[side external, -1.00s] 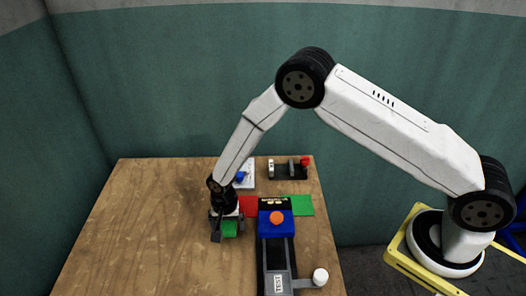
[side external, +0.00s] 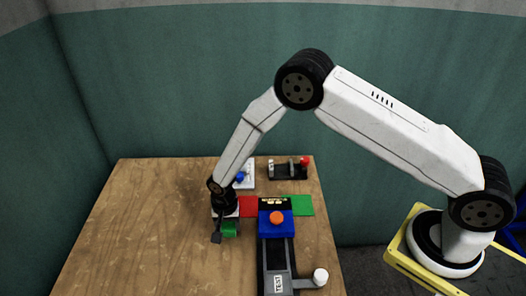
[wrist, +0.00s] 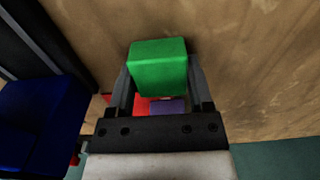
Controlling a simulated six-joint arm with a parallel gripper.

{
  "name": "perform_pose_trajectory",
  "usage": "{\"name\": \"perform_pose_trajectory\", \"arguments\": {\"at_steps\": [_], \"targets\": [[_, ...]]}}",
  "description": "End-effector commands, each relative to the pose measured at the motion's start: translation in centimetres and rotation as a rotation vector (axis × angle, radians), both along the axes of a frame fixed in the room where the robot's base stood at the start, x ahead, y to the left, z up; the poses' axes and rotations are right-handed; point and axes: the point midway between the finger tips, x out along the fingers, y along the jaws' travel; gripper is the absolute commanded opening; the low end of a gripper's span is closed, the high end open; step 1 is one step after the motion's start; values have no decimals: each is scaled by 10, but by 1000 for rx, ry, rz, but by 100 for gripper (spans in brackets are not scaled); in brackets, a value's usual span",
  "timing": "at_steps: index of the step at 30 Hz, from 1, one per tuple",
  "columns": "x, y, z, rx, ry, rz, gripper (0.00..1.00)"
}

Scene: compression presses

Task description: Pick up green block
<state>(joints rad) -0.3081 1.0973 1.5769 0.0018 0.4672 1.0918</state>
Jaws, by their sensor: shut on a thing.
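The green block (wrist: 158,68) sits between the two fingers of my gripper (wrist: 158,82) in the wrist view. The fingers are shut on it, one on each side. In the side external view the green block (side external: 230,228) shows at the lower end of my arm, left of the press, with my gripper (side external: 224,232) around it. From these views I cannot tell whether the block touches the table or is just above it.
The press with a blue body and orange button (side external: 277,218) stands close to the right of my gripper. A red pad (side external: 249,206) and a green pad (side external: 302,205) lie beside it. A small fixture with a red knob (side external: 304,161) stands behind. The table's left side (side external: 130,230) is clear.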

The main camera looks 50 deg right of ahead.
Motion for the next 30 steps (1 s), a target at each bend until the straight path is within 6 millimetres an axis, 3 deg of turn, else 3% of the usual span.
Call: {"name": "perform_pose_trajectory", "arguments": {"at_steps": [13, 30], "targets": [[0, 0, 15, 1, -1, 0, 12], [0, 0, 86, 0, -1, 0, 12]]}}
